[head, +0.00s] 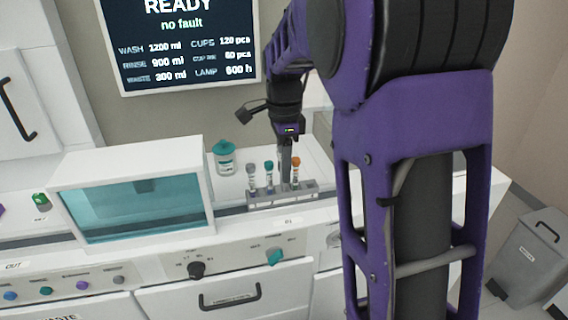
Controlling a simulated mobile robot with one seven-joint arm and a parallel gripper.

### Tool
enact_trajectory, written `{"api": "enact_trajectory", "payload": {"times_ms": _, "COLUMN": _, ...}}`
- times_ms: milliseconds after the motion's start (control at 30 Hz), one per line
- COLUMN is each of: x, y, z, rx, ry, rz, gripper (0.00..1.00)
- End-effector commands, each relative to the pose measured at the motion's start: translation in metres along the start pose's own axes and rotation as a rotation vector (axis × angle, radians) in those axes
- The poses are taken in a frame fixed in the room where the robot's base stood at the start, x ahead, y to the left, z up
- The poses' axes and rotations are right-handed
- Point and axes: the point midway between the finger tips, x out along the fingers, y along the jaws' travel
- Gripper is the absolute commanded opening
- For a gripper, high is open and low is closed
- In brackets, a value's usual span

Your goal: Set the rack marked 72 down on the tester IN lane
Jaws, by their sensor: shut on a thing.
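A grey rack (283,195) holds a few capped tubes, with grey, teal and orange caps. It is at the white tester's front ledge, behind the IN label (288,221). My gripper (285,178) reaches down from above and is shut on the rack, between the teal-capped and orange-capped tubes. The rack looks level at the dark lane strip (232,210); whether its underside touches the lane cannot be told. The number on the rack is too small to read.
A teal-windowed box (140,205) stands left of the rack. A teal-lidded jar (224,158) stands behind it. A screen (185,40) reading READY, no fault is on the wall. Knobs (196,269) and a drawer (230,297) are below. A grey bin (530,255) stands at right.

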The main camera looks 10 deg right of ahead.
Motion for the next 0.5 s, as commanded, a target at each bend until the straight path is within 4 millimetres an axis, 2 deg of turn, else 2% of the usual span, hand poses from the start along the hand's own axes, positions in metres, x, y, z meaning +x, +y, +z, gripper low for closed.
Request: {"api": "enact_trajectory", "payload": {"times_ms": 500, "x": 0.0050, "y": -0.0007, "z": -0.0001, "rx": 0.000, "ry": 0.000, "rz": -0.001, "gripper": 0.00}}
